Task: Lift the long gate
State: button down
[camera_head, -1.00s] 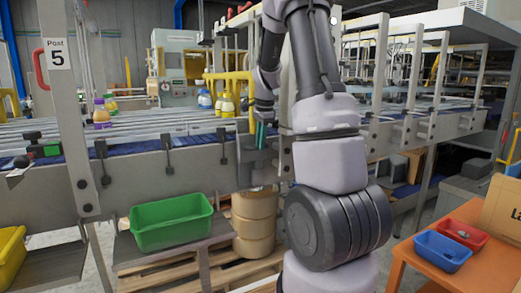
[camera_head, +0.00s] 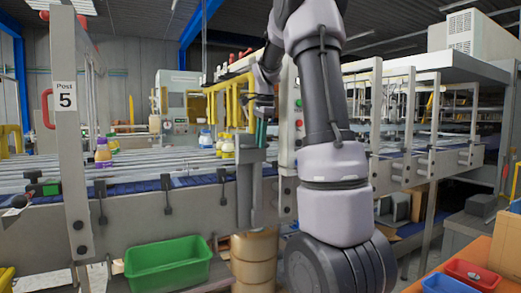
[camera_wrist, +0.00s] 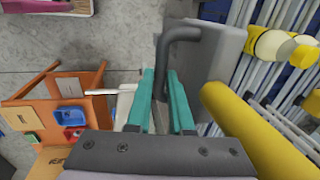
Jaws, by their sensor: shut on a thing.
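The long gate (camera_head: 249,190) is a tall grey plate standing upright at the conveyor's near side in the head view. It reaches above the conveyor rail. In the wrist view its grey plate (camera_wrist: 215,55) fills the upper middle, with a dark bent handle (camera_wrist: 183,34). My gripper (camera_head: 261,128) is at the top of the gate, and its teal fingers also show in the wrist view (camera_wrist: 160,80). They are shut on the gate's handle, one finger on each side of the bar. The gate's far side is hidden.
Yellow bars (camera_head: 232,85) stand close beside my gripper; a thick yellow tube (camera_wrist: 250,130) is near it in the wrist view. Bottles (camera_head: 227,146) stand on the conveyor (camera_head: 150,185). A green bin (camera_head: 167,265) is below, and an orange table (camera_head: 485,250) is at the right.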

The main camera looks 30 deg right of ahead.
jog(key=shift+w+r, duration=0.1)
jog(key=shift+r, duration=0.45)
jog(key=c, duration=0.8)
grip_release()
notch_tip(320, 180, up, 10)
jog(key=s, duration=0.2)
jog(key=shift+s+r, duration=0.15)
jog(key=shift+r, duration=0.05)
